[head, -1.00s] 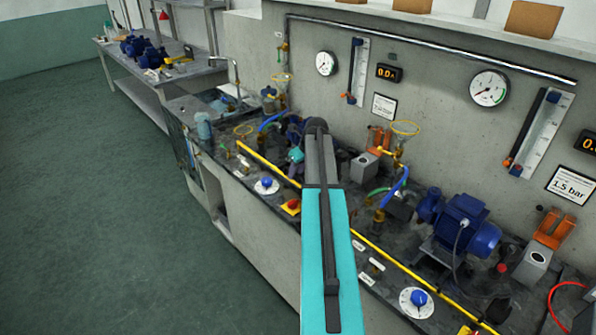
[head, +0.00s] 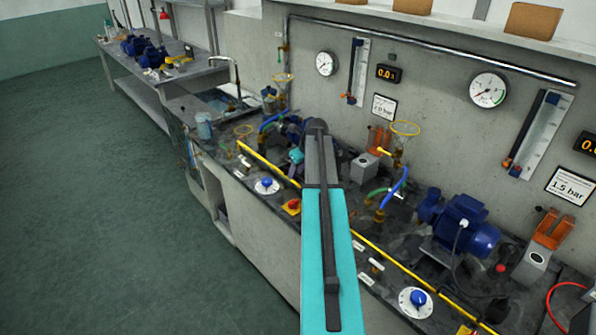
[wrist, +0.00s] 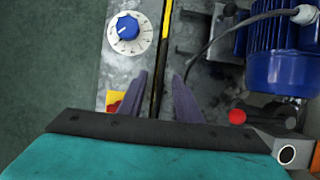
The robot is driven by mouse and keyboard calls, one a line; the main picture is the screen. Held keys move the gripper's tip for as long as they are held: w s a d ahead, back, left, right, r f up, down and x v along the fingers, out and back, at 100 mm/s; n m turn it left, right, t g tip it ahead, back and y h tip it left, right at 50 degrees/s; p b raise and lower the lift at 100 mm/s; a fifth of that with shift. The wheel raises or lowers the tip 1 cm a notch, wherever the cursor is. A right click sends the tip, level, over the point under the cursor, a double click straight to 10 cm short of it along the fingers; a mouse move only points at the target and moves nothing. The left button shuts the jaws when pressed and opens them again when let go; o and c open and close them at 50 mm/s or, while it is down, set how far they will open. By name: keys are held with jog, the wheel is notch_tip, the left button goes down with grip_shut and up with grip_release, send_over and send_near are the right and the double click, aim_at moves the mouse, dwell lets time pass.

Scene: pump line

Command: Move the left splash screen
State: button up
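I take the left splash screen to be the thin upright panel with a yellow top edge (head: 268,165) along the front of the left bench station. My arm hides its right part in the head view. In the wrist view I look down on its yellow edge (wrist: 167,18), which continues as a thin dark strip towards me. My gripper (wrist: 160,76) is open, one finger on each side of this dark strip, with visible gaps. Whether the fingers reach below its top is unclear. My arm hides the fingers in the head view.
A dial knob (wrist: 128,27) and a red-and-yellow switch (head: 291,206) lie on the front side of the screen. A blue motor (wrist: 285,55) with a cable stands behind it. A second yellow edge (head: 430,283) runs to the right. The floor in front is clear.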

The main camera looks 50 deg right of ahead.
aim_at(297, 183)
jog(key=shift+c, duration=0.2)
grip_shut()
jog(key=shift+s+f+b, duration=0.1)
jog(key=shift+f+b, duration=0.55)
jog(key=shift+f, duration=1.5)
jog(key=shift+o, duration=0.6)
grip_release()
jog(key=shift+f, duration=0.1)
